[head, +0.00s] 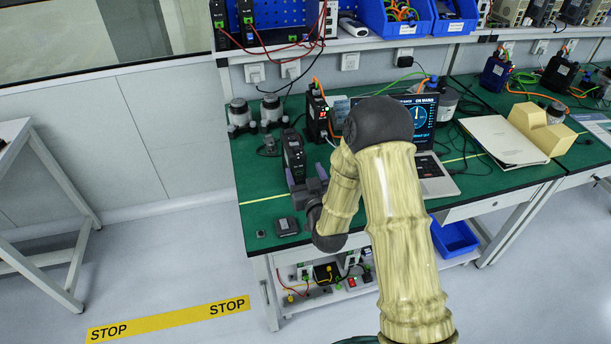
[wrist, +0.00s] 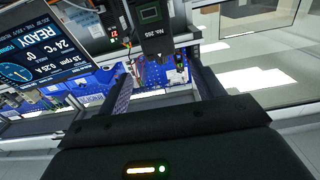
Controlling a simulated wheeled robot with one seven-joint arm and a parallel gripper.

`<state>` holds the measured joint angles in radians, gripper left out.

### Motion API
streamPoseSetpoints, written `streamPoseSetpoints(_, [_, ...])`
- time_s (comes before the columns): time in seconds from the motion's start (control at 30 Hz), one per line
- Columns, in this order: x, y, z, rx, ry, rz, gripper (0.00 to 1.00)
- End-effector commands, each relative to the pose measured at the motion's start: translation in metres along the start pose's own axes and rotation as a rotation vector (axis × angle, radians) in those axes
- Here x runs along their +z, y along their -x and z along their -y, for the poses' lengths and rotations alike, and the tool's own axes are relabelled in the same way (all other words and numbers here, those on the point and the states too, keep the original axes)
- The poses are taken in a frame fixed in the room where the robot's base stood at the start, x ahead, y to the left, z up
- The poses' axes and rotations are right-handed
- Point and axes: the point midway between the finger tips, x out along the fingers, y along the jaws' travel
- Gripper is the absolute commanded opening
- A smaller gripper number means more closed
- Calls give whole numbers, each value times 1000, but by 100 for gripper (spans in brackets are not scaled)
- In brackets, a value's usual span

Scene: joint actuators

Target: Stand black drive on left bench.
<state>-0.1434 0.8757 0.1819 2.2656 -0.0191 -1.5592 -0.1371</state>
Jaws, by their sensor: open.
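The black drive (head: 292,152) is upright over the front left part of the left bench (head: 262,205), a green-topped workbench, in the head view. My gripper hides its lower part, so I cannot tell whether its base rests on the bench. My gripper (head: 306,180) is open at the drive's near side.
Behind the drive stands another black unit (head: 318,118) with a red display and cables. A laptop (head: 432,172) is to the right, grey-lidded containers (head: 271,110) are at the back left. A small dark box (head: 287,226) lies near the front edge.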

Motion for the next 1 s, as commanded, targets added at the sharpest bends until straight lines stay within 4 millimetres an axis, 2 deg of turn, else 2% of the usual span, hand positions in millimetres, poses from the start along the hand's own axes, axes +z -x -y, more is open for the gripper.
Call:
streamPoseSetpoints(0.77, [-1, 2, 0, 0, 0, 2, 67])
streamPoseSetpoints(1.0, [-6, 7, -13, 5, 11, 131, 67])
